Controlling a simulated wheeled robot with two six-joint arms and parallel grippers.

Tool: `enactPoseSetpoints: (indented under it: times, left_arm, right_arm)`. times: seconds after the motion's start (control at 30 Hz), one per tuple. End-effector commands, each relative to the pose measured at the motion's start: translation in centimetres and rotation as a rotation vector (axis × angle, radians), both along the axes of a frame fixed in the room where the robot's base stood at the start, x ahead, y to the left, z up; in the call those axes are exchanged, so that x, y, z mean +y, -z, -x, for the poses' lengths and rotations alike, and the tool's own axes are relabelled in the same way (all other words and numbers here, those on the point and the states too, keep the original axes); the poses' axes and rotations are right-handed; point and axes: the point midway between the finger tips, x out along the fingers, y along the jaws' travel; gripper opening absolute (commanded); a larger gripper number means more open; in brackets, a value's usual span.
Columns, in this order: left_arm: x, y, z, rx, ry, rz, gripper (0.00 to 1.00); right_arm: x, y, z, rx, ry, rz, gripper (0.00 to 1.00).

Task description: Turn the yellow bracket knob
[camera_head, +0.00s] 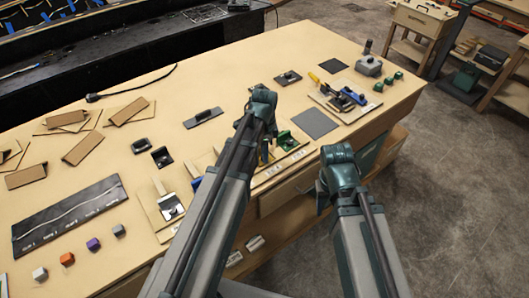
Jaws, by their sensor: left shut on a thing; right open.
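My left gripper (266,153) points down at the row of bracket boards along the table's front edge. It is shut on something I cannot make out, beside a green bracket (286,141). I cannot pick out a yellow bracket knob; my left arm hides part of the row. A blue part (196,183) shows at the left edge of that arm, and a black-and-silver bracket (171,206) stands on a board further left. My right gripper (321,206) is open, in front of the table edge, apart from the boards.
A yellow-handled tool (314,78) and a blue part (352,96) lie on a board at the right. A grey mat (314,123) lies in front of it. Coloured cubes (67,259), a dark labelled strip (70,216) and cardboard pieces (83,148) are on the left.

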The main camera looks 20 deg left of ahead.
Motion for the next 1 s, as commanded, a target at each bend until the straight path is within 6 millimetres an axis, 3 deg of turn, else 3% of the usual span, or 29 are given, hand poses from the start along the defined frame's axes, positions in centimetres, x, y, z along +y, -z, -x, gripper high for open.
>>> enactPoseSetpoints:
  times: [0.4, 1.0]
  left_arm:
    - [0.13, -0.08, -0.19, -0.004, 0.221, -0.004, 0.00]
    - [0.15, -0.07, -0.22, -0.004, 0.311, -0.003, 0.00]
  right_arm:
    - [-0.01, -0.07, 0.00, 0.000, 0.000, 0.000, 0.50]
    - [0.00, -0.07, -0.01, 0.000, 0.000, 0.000, 0.50]
